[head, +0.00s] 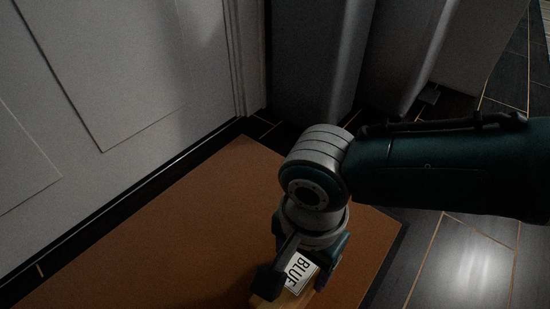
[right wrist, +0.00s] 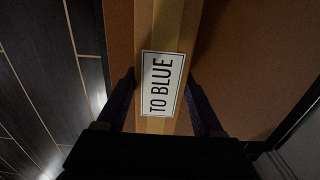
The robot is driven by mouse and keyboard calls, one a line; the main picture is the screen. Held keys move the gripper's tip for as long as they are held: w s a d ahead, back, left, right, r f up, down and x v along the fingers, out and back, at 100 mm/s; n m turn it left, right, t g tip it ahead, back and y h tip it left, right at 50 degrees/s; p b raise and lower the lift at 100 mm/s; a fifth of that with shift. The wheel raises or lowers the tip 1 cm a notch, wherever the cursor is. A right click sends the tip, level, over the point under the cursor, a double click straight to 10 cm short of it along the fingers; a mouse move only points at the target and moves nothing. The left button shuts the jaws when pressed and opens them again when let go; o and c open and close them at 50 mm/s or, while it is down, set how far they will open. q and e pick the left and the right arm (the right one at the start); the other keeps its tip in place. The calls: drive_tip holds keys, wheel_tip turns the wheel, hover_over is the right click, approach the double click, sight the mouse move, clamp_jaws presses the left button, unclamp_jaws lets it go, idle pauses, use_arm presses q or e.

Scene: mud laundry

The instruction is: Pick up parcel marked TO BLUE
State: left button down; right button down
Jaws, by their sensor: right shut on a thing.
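The parcel is a tan box with a lighter tape strip and a white label reading TO BLUE. In the right wrist view the parcel (right wrist: 158,28) runs up the middle, with its label facing the camera. In the head view the parcel (head: 288,300) shows at the bottom edge, partly hidden by my gripper, and only BLUE can be read. My right gripper (head: 292,279) is shut on the parcel, one finger on each side of the label; its fingers also show in the right wrist view (right wrist: 163,100). My left gripper is not in view.
A brown mat (head: 190,215) lies on the dark tiled floor (head: 465,260). A white panelled door (head: 110,90) stands at the left. Grey upright shapes (head: 320,55) stand behind the mat. Open floor shows at the right.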

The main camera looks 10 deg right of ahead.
wheel_tip(320, 180, up, 20)
drive_tip(key=p, duration=1.8)
